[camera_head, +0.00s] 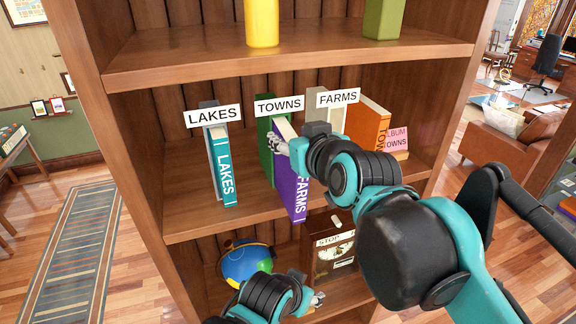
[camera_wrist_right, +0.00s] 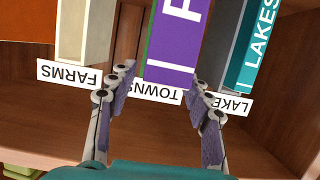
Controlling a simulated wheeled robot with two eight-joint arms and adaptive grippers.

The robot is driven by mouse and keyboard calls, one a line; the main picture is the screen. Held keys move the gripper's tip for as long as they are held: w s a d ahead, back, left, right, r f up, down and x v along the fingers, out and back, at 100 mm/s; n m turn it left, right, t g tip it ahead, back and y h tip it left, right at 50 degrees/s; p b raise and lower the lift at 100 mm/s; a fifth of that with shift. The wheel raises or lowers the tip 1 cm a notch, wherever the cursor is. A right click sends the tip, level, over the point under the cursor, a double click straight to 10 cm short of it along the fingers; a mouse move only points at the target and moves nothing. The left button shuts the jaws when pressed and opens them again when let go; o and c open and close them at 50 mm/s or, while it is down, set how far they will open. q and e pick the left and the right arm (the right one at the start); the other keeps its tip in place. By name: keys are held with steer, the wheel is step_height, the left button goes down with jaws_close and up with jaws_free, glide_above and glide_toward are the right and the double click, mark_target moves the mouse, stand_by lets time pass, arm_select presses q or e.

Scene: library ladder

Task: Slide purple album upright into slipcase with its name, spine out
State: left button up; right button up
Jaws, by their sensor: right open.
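The purple album (camera_head: 292,185) stands upright at the green slipcase (camera_head: 265,155) under the TOWNS label, its FARMS spine facing out and jutting forward. It also shows in the right wrist view (camera_wrist_right: 180,45). My right gripper (camera_head: 278,143) is at the album's upper part; in the right wrist view its open fingers (camera_wrist_right: 162,78) are spread on either side of the purple spine. Contact is unclear. The pale slipcase (camera_head: 336,112) under the FARMS label (camera_head: 338,98) stands to the right, partly hidden by my arm. My left gripper (camera_head: 318,299) is low; its jaw state is unclear.
The teal LAKES album (camera_head: 222,165) stands left, under the LAKES label. An orange album (camera_head: 368,122) stands right, with a pink card (camera_head: 398,138) beside it. A globe (camera_head: 246,262) and a box (camera_head: 330,255) are on the lower shelf. A shelf board (camera_head: 290,50) runs overhead.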

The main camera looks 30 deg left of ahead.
mark_target(290, 134)
steer(key=x, duration=0.3)
steer(key=shift+w+d, duration=0.1)
steer(key=shift+w, duration=0.1)
steer(key=shift+s, duration=0.15)
steer(key=shift+d, duration=0.1)
steer(key=c, duration=0.4)
jaws_close()
